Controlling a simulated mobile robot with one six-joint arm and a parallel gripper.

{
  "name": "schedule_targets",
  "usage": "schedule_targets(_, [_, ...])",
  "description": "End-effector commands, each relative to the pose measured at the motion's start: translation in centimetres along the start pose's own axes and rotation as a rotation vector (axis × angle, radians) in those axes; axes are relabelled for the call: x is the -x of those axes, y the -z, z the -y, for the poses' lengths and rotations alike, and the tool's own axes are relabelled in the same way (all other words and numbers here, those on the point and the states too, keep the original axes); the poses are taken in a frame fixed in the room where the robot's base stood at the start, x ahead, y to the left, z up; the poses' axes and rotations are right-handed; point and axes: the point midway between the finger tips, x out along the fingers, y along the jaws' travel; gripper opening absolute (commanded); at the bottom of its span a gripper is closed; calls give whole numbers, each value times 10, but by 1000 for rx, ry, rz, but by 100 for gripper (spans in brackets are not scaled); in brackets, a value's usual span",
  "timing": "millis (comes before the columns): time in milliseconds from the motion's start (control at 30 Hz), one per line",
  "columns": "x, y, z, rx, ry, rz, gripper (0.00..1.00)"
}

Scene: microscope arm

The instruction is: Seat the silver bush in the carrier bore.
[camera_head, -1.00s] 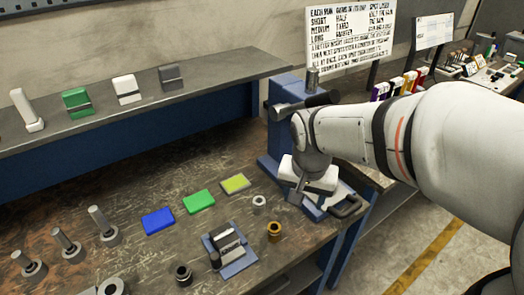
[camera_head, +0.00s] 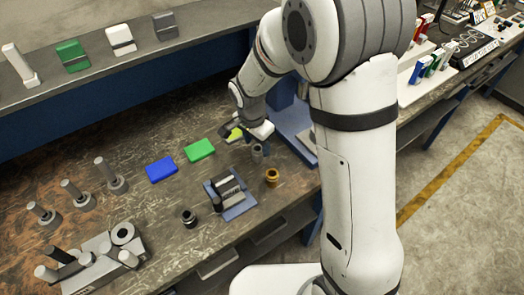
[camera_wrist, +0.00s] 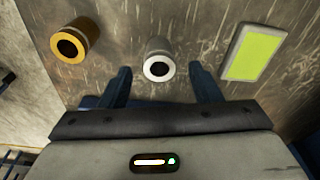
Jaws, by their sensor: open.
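The silver bush (camera_head: 257,153) stands upright on the bench at the right of the work area. In the wrist view the silver bush (camera_wrist: 159,61) shows its round dark hole and lies between the two finger lines, ahead of the palm. My gripper (camera_wrist: 161,72) is open, with its two dark fingers apart on either side of the bush, and nothing is held. In the head view my gripper (camera_head: 257,136) is just behind the bush. A grey block with a round bore (camera_head: 122,233) lies at lower left; I cannot tell for certain that it is the carrier.
A brass bush (camera_head: 272,177) and a black bush (camera_head: 189,217) stand nearby. A blue-based fixture (camera_head: 238,209) lies between them. Blue (camera_head: 161,168), green (camera_head: 199,150) and yellow-green (camera_wrist: 252,52) pads lie behind. Several grey pegs (camera_head: 78,195) stand at left.

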Motion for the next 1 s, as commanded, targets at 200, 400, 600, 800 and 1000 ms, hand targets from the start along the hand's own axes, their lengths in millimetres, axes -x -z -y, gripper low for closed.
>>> schedule_targets(200, [-23, -1, 0, 2, 0, 1, 57])
schedule_targets(400, [-25, -1, 1, 2, 1, 0, 57])
schedule_targets(600, [-25, -1, 1, 2, 1, 0, 45])
schedule_targets(800, [-25, -1, 1, 3, 1, 0, 28])
schedule_targets(1000, [-25, -1, 1, 3, 1, 0, 12])
